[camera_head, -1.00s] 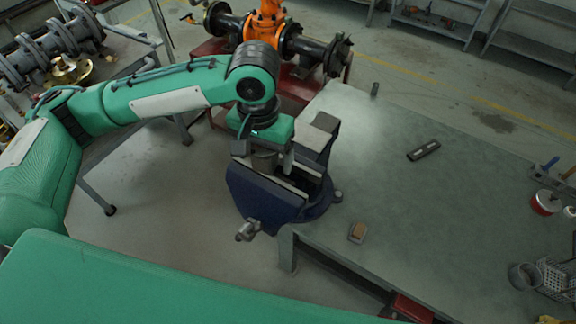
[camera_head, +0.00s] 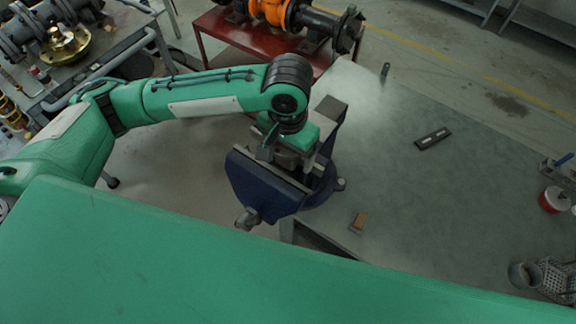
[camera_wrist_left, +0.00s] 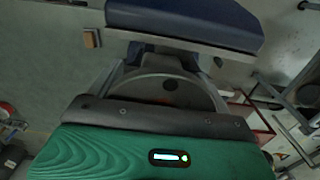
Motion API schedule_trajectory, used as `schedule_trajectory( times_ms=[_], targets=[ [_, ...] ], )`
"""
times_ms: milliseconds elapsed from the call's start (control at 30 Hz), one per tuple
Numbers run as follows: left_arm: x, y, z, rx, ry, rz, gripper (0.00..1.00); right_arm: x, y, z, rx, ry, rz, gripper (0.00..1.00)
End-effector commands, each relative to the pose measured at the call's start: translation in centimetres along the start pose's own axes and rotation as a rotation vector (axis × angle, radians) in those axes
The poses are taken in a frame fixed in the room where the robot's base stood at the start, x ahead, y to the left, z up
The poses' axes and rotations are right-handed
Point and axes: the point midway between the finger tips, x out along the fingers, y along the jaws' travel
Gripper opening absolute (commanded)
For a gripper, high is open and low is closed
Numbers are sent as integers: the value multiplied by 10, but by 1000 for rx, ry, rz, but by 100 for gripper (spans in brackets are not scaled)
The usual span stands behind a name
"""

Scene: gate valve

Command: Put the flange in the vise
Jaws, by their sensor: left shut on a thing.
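The blue vise (camera_head: 262,187) is mounted at the near left corner of the workbench, its jaws apart. My left gripper (camera_head: 291,160) is over the jaw gap, its fingers low and largely hidden by its own body and the jaws. In the left wrist view my left gripper (camera_wrist_left: 150,112) is shut on the flange (camera_wrist_left: 150,88), a grey round disc with a dark hole. The flange lies between the gripper and the blue vise jaw (camera_wrist_left: 185,20) with its pale plate. Whether it touches the jaws cannot be told. My right gripper is not in view.
The grey workbench (camera_head: 440,190) is mostly clear. A small brown-topped block (camera_head: 358,222) lies near the vise and a dark flat bar (camera_head: 433,138) lies farther back. A red-and-white tin (camera_head: 553,199) stands at the right. An orange valve (camera_head: 268,10) is behind.

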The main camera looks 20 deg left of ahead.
Motion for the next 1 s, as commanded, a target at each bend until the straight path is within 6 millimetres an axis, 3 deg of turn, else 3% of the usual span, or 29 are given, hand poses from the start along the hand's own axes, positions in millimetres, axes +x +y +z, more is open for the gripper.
schedule_trajectory(
  times_ms=[133,467,700,1000],
  targets=[
    [23,0,0,0,1,1,17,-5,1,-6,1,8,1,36],
    [45,0,0,0,2,2,17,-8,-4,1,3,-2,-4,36],
    [75,0,-1,-1,2,1,17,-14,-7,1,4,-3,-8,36],
    [79,0,-1,1,4,2,17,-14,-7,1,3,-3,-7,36]
  ],
)
